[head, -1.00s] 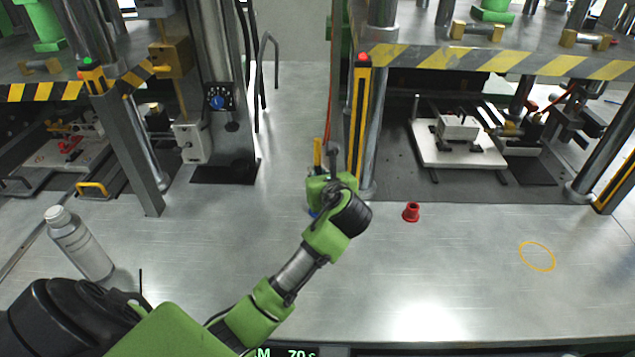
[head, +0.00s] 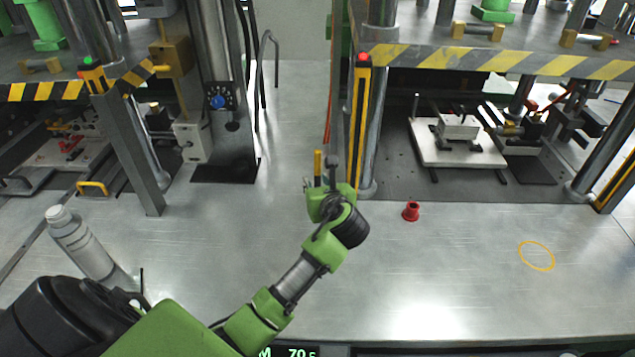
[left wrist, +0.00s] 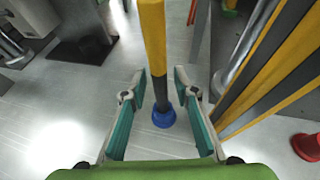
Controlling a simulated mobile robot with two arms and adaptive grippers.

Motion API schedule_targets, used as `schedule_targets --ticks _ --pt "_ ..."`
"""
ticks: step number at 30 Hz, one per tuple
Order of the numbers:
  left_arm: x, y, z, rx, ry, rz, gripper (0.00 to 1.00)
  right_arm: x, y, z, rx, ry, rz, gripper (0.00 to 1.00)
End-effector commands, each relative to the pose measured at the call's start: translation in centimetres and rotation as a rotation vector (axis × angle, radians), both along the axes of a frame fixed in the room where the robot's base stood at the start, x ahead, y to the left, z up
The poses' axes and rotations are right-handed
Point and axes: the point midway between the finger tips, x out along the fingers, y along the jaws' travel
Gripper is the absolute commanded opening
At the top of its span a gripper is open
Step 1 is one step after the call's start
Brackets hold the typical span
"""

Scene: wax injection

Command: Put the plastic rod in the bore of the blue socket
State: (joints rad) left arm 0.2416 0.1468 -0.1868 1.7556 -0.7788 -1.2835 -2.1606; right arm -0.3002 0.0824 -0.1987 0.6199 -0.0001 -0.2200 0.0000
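The plastic rod (head: 318,165), yellow above and dark grey below, stands upright behind my left gripper in the head view. In the left wrist view the rod (left wrist: 154,45) runs down between the fingers, and its dark lower end meets the blue socket (left wrist: 163,117). It looks seated in the bore, but the depth is hidden. My left gripper (left wrist: 161,88) is open, with a finger on each side of the rod and gaps to both. In the head view the gripper (head: 319,180) hides the blue socket. My right gripper is not in view.
A red socket (head: 411,212) stands to the right on the metal table. A yellow ring mark (head: 537,256) lies farther right. A yellow-and-black post (head: 358,130) rises close behind the gripper. A grey bottle (head: 80,245) stands left. The table's front right is clear.

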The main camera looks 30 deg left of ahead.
Motion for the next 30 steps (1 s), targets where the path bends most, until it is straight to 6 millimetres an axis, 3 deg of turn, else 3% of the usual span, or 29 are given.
schedule_targets --ticks 5,18,30 --pt "-0.8 -1.0 0.7 -0.001 -0.002 -0.002 0.27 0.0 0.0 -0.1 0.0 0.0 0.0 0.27" --pt "-6.4 -6.9 4.1 -0.003 -0.001 -0.002 0.27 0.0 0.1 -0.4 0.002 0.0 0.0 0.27" --pt "-7.6 -8.1 4.9 -0.001 -0.001 0.0 0.27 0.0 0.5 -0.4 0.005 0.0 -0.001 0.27"
